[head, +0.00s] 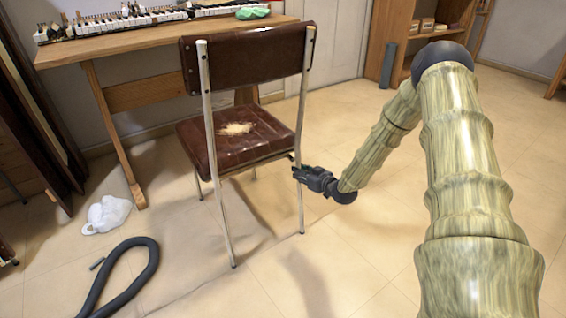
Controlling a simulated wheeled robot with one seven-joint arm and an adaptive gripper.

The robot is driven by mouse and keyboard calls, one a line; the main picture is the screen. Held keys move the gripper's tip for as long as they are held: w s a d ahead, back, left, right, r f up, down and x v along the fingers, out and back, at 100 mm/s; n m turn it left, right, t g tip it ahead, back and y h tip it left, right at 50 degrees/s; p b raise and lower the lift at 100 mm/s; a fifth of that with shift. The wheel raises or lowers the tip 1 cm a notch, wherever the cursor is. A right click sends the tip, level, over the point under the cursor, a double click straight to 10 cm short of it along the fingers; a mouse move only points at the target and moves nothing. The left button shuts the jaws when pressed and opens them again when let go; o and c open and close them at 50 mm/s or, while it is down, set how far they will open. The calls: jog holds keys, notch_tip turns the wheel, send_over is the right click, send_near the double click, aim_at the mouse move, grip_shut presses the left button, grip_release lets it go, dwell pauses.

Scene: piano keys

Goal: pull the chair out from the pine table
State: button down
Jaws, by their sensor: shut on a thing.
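The chair (243,135) has a dark brown seat and backrest on pale metal legs, with a torn light patch on the seat. It stands upright in front of the pine table (165,50), its backrest toward me and overlapping the table's right part in the picture. My gripper (298,174) is at the chair's right rear metal leg, just below seat height, and is shut on it. The fingertips are small here, and the exact grip is partly hidden.
A black hose (135,262) lies on the floor at lower left. A white bag (106,214) lies by the table's left leg. Piano keys (110,24) and a green thing (252,12) are on the tabletop. A wooden shelf (388,50) stands at the back right. The floor right of the chair is clear.

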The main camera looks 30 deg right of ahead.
jog(key=shift+s+d+f+p, duration=0.1)
jog(key=shift+s+d+p, duration=0.15)
jog(key=shift+s, duration=0.3)
jog(key=shift+s+d+f+p, duration=0.1)
jog(key=shift+s+p, duration=0.15)
jog(key=shift+s, duration=0.3)
jog(key=shift+s+d+p, duration=0.2)
jog(key=shift+s+p, duration=0.05)
jog(key=shift+s, duration=0.3)
jog(key=c, duration=1.4)
grip_release()
jog(key=o, duration=0.3)
jog(key=shift+o, duration=0.3)
jog(key=shift+w+a+r, duration=0.1)
jog(key=shift+w, duration=0.05)
jog(key=s+d+p, duration=0.1)
jog(key=s+p, duration=0.4)
jog(key=s, duration=0.5)
jog(key=shift+d, duration=0.1)
